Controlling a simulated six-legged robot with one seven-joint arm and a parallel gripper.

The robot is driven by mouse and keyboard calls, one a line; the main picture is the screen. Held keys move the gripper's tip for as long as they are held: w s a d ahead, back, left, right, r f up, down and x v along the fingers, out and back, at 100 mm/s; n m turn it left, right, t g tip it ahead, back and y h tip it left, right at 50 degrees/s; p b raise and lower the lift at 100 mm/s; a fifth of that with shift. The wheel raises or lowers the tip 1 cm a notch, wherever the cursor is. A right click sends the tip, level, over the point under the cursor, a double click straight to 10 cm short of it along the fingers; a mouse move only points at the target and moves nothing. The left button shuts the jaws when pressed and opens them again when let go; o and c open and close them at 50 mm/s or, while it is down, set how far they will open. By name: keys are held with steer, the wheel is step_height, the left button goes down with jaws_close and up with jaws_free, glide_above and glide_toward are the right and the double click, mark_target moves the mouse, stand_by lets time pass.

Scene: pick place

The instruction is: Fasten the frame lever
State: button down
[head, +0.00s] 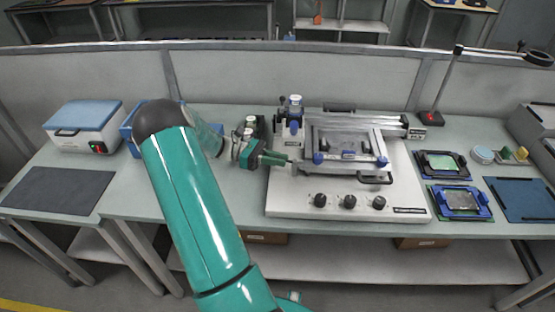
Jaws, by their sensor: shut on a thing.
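A white bench machine (280,200) stands on the table and carries a metal frame (350,166) over its bed. The frame has blue knobs at its front corners and a black handle (377,180) at its front right. My gripper (287,161) reaches in from the left, at the left edge of the frame. Its fingers are shut on a small part there, which looks like the frame lever. The fingers mostly hide this lever, and its exact angle cannot be told.
Several dark knobs line the machine's front. Green boards in blue and black holders (459,201) lie to its right, beside a blue mat (525,199). A lamp (434,110) stands behind them. A blue-lidded box (84,127) and a dark mat (57,190) are at left.

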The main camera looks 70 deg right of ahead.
steer(key=c, duration=1.3)
jaws_free()
steer(key=shift+c, duration=0.2)
steer(key=r, duration=0.4)
steer(key=shift+a, duration=0.3)
steer(key=s+a+r, duration=0.3)
steer(key=a+r, duration=0.6)
steer(key=a, duration=0.4)
steer(key=shift+s, duration=0.3)
